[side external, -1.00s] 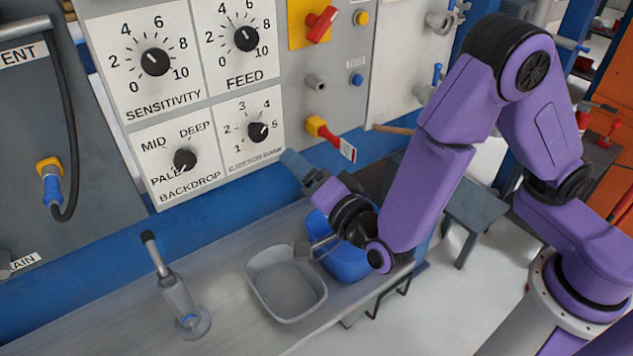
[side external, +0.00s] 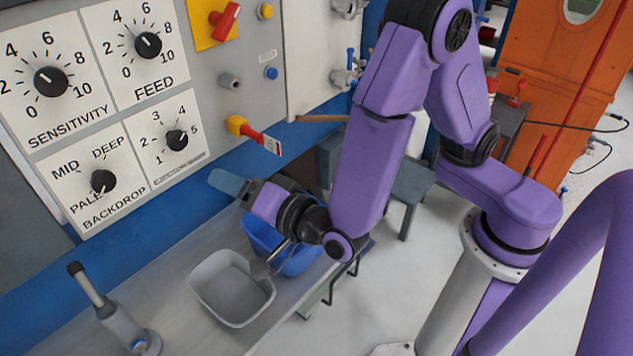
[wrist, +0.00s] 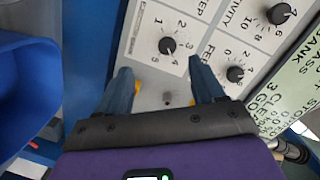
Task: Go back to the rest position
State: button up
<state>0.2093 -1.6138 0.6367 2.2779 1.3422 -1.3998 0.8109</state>
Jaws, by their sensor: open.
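My gripper (side external: 224,182) is in the air in front of the control panel, just below and right of the lowest right knob (side external: 177,140), the one on the 1 to 5 scale. In the wrist view my gripper (wrist: 160,68) has its two blue fingers spread apart with nothing between them. That knob also shows in the wrist view (wrist: 167,45), beyond the fingertips, with a gap that is hard to judge. My arm is bent, with the forearm reaching down and left to the gripper.
A grey basin (side external: 231,290) and a blue bucket (side external: 262,236) stand below my gripper on the bench. A lever fixture (side external: 120,325) is at the lower left. A red-handled valve (side external: 255,135) sticks out of the panel. Open floor lies right of the bench.

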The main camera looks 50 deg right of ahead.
jog(key=s+n+g+y, duration=0.6)
jog(key=s+n+g, duration=0.6)
jog(key=n+g, duration=0.1)
jog(key=s+d+n+g+h, duration=0.1)
jog(key=s+d+n+h, duration=0.1)
jog(key=d, duration=0.5)
jog(key=s+d+n+g+h, duration=0.1)
jog(key=s+d+n+h, duration=0.1)
jog(key=s+d+n, duration=0.2)
jog(key=s+d+r+n+g+h, duration=0.1)
jog(key=s+d+n+h, duration=0.2)
jog(key=d, duration=0.7)
jog(key=shift+d+n, duration=0.25)
jog(key=shift+n, duration=0.45)
jog(key=shift+r, duration=0.1)
grip_shut()
